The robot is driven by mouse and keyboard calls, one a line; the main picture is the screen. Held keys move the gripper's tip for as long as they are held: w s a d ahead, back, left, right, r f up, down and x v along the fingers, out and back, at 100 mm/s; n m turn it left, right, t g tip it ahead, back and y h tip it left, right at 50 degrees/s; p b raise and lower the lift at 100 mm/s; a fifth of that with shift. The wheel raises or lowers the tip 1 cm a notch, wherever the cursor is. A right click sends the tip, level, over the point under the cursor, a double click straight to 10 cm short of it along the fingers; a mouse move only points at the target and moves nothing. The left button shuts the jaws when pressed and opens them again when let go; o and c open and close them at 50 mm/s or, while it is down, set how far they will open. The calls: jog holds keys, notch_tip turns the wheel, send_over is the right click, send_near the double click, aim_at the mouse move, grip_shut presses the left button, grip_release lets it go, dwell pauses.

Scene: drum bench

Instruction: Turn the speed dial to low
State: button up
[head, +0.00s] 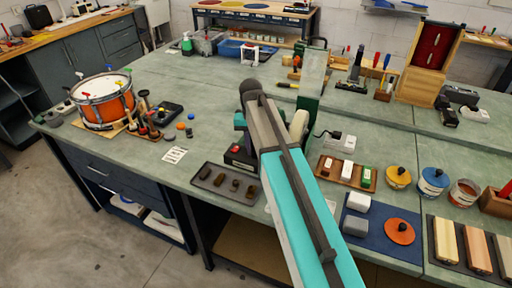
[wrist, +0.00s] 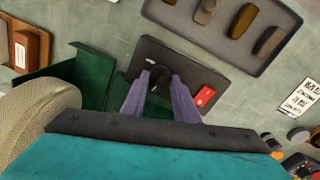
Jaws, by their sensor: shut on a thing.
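The speed dial (wrist: 158,76) is a small dark knob on a dark control panel (wrist: 150,50), which has a red switch (wrist: 205,96) beside the dial. My gripper (wrist: 160,84) has its two grey-purple fingers shut on the dial, one on either side. The fingers cover part of the knob, and I cannot read its marks or setting. In the head view the dark panel (head: 240,163) sits at the foot of the green machine, beside my arm. My arm hides the dial and fingertips there.
The machine's pale round wheel (wrist: 40,108) and green housing (wrist: 92,75) are close to my gripper's left. A dark tray of several small parts (head: 226,188) lies near the panel. An orange drum (head: 103,105) stands far left.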

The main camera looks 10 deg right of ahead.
jog(key=shift+s+n, duration=0.25)
jog(key=shift+n, duration=1.15)
jog(key=shift+f, duration=0.1)
jog(key=o, duration=1.1)
jog(key=shift+c, duration=0.2)
jog(key=shift+w, duration=0.1)
jog(key=shift+r+p, duration=0.7)
jog(key=shift+r, duration=0.05)
notch_tip(320, 180, up, 12)
jog(key=p, duration=0.8)
jog(key=shift+a+r, duration=0.25)
jog(key=shift+a, duration=0.2)
